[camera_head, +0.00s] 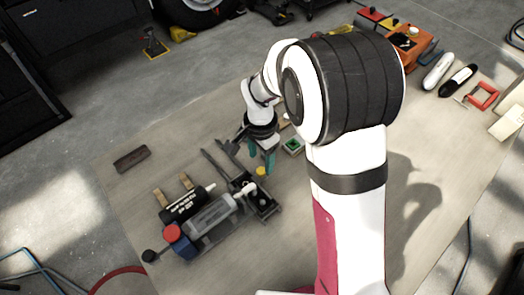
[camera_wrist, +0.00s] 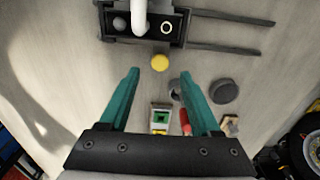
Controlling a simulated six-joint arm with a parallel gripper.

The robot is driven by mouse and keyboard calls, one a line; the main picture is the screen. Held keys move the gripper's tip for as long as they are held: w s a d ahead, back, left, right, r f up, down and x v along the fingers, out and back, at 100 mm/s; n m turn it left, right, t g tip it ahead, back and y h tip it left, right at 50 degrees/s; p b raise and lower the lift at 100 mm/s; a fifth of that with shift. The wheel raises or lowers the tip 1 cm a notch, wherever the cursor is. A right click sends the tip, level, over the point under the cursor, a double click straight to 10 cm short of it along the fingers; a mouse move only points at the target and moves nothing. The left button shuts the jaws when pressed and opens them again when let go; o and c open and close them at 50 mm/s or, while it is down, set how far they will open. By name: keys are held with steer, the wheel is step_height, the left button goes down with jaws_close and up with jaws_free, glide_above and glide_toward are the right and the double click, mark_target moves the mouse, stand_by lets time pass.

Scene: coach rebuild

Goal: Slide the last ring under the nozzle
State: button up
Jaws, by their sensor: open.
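In the wrist view a small pale ring (camera_wrist: 166,28) lies in a dark tray (camera_wrist: 177,9), just right of a white curved nozzle (camera_wrist: 138,18). The nozzle hangs over the tray's middle, and its upper part is cut off by the frame. My gripper (camera_wrist: 160,73) is open, with teal fingers apart and nothing held between them. Its fingertips point toward the tray and stay short of it. In the head view my gripper (camera_head: 262,162) is beside the machine (camera_head: 208,215), near its dark tray (camera_head: 268,211). The ring cannot be made out there.
A yellow disc (camera_wrist: 160,62) lies between my fingertips and the tray in the picture. A green-centred box (camera_wrist: 161,115) and a dark round piece (camera_wrist: 223,91) lie nearby. Two dark bars (camera_wrist: 232,31) extend right from the tray. A brown block (camera_head: 131,159) lies on open table.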

mark_target(262, 171)
step_height(262, 171, down, 5)
steer(key=shift+r, duration=0.1)
jaws_close()
stand_by(0.3)
stand_by(1.1)
steer(key=shift+d, duration=0.1)
